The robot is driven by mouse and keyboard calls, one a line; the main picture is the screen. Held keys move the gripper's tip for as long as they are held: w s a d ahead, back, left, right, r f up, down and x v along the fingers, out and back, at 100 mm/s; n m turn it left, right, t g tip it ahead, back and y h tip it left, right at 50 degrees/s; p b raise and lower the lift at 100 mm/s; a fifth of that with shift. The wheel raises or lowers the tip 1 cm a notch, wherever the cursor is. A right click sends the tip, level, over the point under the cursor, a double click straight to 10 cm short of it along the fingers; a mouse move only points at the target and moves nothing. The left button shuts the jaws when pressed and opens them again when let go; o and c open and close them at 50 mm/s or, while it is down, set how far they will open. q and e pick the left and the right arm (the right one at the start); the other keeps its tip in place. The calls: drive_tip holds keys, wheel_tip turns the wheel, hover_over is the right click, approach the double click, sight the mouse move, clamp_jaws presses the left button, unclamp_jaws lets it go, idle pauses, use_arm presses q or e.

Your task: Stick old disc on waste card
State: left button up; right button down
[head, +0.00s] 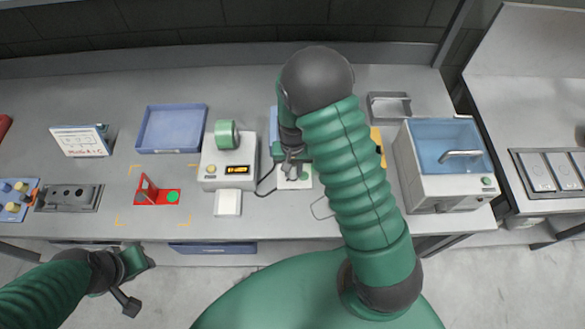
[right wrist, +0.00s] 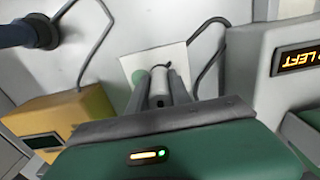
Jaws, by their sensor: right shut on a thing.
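The card also shows in the head view (head: 289,184), partly covered by my right gripper (head: 292,168). In the right wrist view my right gripper (right wrist: 162,88) is shut on a grey cylindrical thing (right wrist: 158,82), pointing down at the card beside the green disc. I cannot tell whether it touches the card. My left gripper (head: 134,272) hangs off the table front at the lower left; its jaws are unclear. Which disc is the old one is not clear.
A white device (head: 229,172) with a green roll and lit display stands left of the card, a cable beside it. A red holder (head: 153,193) bears a green disc. A blue tray (head: 172,129) lies behind. A yellow box (right wrist: 62,118) and a blue-lidded machine (head: 447,175) stand right.

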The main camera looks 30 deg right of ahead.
wheel_tip(320, 180, up, 2)
drive_tip(key=shift+d+r+p, duration=0.1)
drive_tip(key=shift+r+p, duration=0.05)
drive_tip(key=shift+p, duration=1)
wheel_tip(320, 180, up, 5)
drive_tip(key=p, duration=0.4)
drive_tip(key=shift+f, duration=0.2)
